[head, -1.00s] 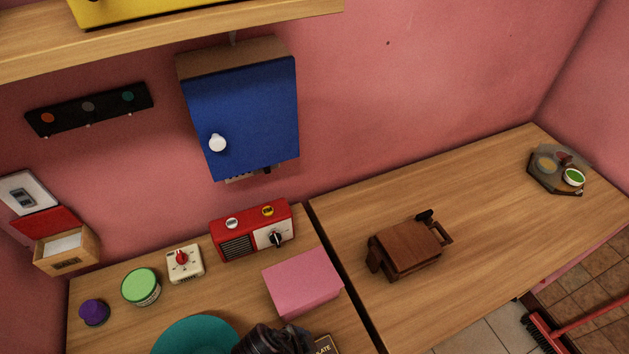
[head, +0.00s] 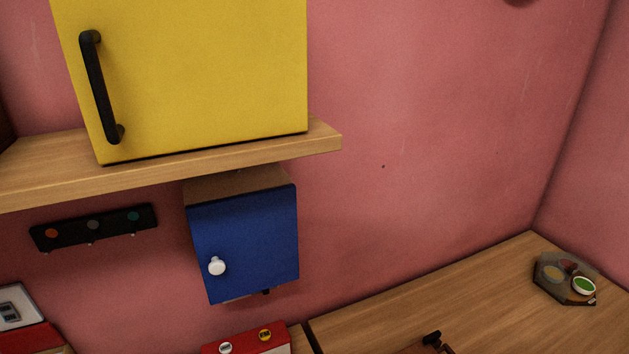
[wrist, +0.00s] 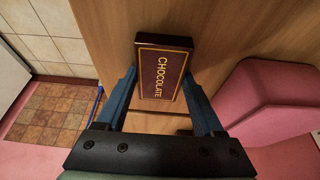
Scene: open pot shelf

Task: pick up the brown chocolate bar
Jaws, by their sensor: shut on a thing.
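The brown chocolate bar (wrist: 165,48) has a gold border and the word CHOCOLATE on its face. It shows in the wrist view, upper middle, between the two blue fingers of my gripper (wrist: 163,82). The fingers are shut on its two long sides. A wooden surface lies behind the bar; I cannot tell how far the bar is above it. Neither the bar nor my gripper shows in the head view.
A pink block (wrist: 268,100) stands right of my gripper. In the head view, a yellow cabinet (head: 200,75) sits on a shelf (head: 230,160); a blue wall cabinet (head: 245,240) hangs below. A red radio (head: 245,342) and octagonal tray (head: 552,291) are lower.

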